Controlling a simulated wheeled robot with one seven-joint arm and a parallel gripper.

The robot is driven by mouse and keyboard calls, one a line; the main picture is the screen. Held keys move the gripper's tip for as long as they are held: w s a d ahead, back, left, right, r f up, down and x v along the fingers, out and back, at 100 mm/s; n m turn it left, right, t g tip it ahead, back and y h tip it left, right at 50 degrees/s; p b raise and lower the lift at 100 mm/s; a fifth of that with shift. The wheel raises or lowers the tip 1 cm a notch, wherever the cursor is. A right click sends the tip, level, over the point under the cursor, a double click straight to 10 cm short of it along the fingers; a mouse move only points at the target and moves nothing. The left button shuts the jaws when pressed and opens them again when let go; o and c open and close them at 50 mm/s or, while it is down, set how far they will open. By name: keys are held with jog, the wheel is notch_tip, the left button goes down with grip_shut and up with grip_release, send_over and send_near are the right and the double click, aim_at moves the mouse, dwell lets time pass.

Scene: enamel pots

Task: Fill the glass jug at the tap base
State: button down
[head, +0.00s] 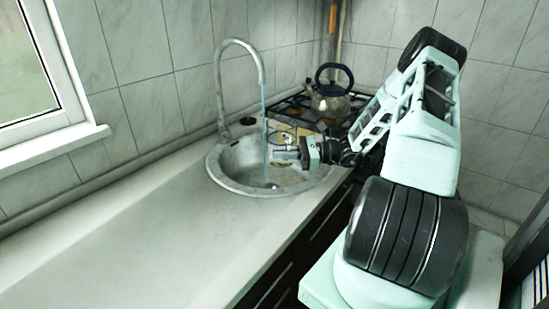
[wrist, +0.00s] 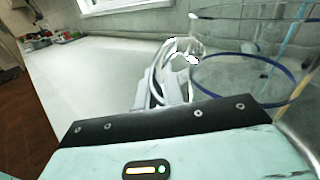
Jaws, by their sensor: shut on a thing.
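The clear glass jug (head: 284,154) is hard to make out in the head view, held over the sink (head: 228,178). In the wrist view the jug (wrist: 238,103) is large at the right, with a blue ring. My gripper (head: 304,152) is shut on the jug's handle; its fingers (wrist: 165,88) show at the handle in the wrist view. The tap (head: 221,85) arches over the sink. A thin bluish water stream (head: 264,125) falls from its spout to the basin, just left of the jug in the head view. I cannot tell any water level in the jug.
A kettle (head: 331,98) stands on the stove (head: 298,103) behind the sink. The long pale counter (head: 130,240) is clear at the front left. A tiled wall and a window (head: 30,70) bound the left side. Small items (wrist: 55,38) lie at the counter's far end.

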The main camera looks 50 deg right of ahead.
jog(key=w+d+b, duration=0.2)
jog(key=w+d, duration=0.1)
jog(key=w, duration=0.9)
jog(key=shift+d+b, duration=0.35)
jog(key=shift+b, duration=0.05)
jog(key=shift+r, duration=0.15)
dwell(6.2)
